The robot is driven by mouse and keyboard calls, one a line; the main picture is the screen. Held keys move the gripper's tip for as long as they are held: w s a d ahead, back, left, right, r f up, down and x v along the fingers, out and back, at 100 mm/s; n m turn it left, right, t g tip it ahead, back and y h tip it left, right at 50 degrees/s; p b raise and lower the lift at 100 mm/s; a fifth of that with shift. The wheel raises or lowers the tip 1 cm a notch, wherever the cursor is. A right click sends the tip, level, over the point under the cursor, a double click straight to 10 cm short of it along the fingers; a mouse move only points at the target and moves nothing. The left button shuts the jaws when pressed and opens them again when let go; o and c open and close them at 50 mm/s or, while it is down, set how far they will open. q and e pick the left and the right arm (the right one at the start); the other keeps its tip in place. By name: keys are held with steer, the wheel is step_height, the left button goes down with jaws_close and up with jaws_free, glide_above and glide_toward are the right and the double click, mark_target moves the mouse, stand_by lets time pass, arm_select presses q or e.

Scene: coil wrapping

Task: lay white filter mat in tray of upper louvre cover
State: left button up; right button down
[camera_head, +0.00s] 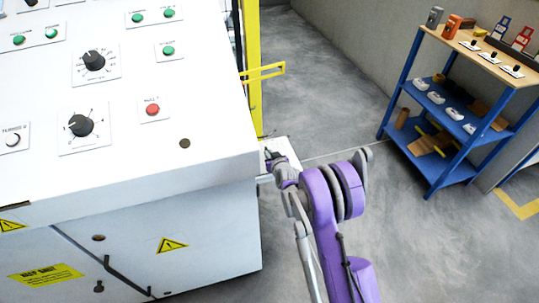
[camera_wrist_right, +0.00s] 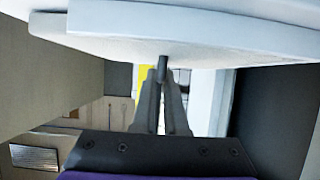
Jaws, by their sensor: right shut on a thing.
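My right gripper (camera_head: 272,158) is at the end of the purple arm, beside the right edge of the grey control console. In the right wrist view its two fingers (camera_wrist_right: 162,78) are close together on a white filter mat (camera_wrist_right: 180,48), which spans the top of that view like a flat slab. In the head view a pale flat piece, seemingly the same mat (camera_head: 287,147), shows just past the gripper, partly hidden by the console and wrist. The upper louvre cover and its tray cannot be made out. My left gripper is out of view.
The control console (camera_head: 200,130) with knobs and buttons fills the left. A yellow frame (camera_head: 252,75) stands behind it. A blue shelf rack (camera_head: 455,115) with small parts is at the right. Grey floor (camera_head: 330,90) between them is clear.

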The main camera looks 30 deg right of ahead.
steer(key=shift+f, duration=0.15)
steer(key=c, duration=1)
jaws_free()
steer(key=shift+o, duration=0.2)
steer(key=shift+s+r, duration=0.3)
steer(key=shift+r, duration=0.05)
steer(key=p+v, duration=0.1)
steer(key=v, duration=1)
steer(key=shift+s+p, duration=0.2)
steer(key=shift+p, duration=0.1)
steer(key=shift+a, duration=0.1)
